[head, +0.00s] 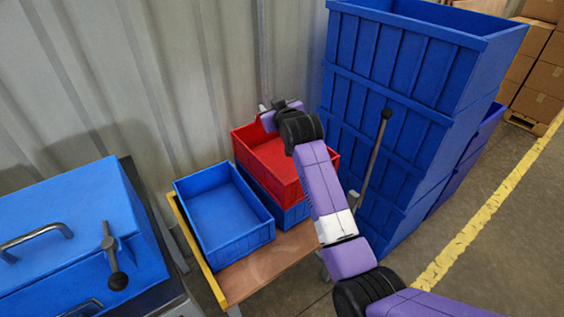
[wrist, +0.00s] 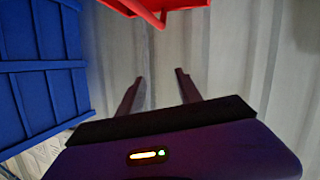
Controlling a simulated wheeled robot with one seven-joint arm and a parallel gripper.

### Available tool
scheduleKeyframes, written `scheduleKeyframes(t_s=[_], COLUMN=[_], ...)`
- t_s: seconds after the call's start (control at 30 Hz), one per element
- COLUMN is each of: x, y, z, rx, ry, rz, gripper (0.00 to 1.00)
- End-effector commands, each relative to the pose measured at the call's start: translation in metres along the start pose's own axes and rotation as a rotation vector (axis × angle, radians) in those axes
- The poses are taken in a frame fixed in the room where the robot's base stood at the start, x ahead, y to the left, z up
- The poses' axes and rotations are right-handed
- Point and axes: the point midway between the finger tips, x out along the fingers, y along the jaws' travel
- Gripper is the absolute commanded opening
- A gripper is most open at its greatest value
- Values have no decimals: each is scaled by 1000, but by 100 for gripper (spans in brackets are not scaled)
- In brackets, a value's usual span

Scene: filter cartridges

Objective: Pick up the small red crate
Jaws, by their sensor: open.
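The small red crate (head: 258,148) is in the head view, stacked on a blue crate (head: 256,187) on a low wooden table. Its inside looks empty where I can see it; my arm covers part of its right side. My gripper (head: 266,110) is at the crate's back edge, near the wall; whether it touches the rim cannot be told. In the wrist view my gripper (wrist: 158,84) has its two fingers apart with nothing between them. A red edge of the crate (wrist: 185,4) shows at the top of that view, beyond the fingertips.
An empty blue crate (head: 221,205) stands left of the stack on the table (head: 254,270). Tall stacked blue crates (head: 390,100) rise at the right, with a dark lever (head: 374,155) before them. A blue machine (head: 75,240) is at the left. A corrugated wall (head: 190,70) stands close behind.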

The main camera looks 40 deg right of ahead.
Motion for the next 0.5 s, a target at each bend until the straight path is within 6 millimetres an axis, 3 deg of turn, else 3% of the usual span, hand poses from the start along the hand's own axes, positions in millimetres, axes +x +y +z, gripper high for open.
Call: scheduleKeyframes(t_s=[0.03,0.1,0.3,0.43,0.5], x=[12,24,41,40,35], y=[8,17,37,40,36], z=[-17,-32,-57,-53,-38], rx=[-5,-17,-53,-83,-103], ry=[-30,-90,-282,-441,-541], rz=[2,0,-27,-68,-99], gripper=[42,42,42,42,42])
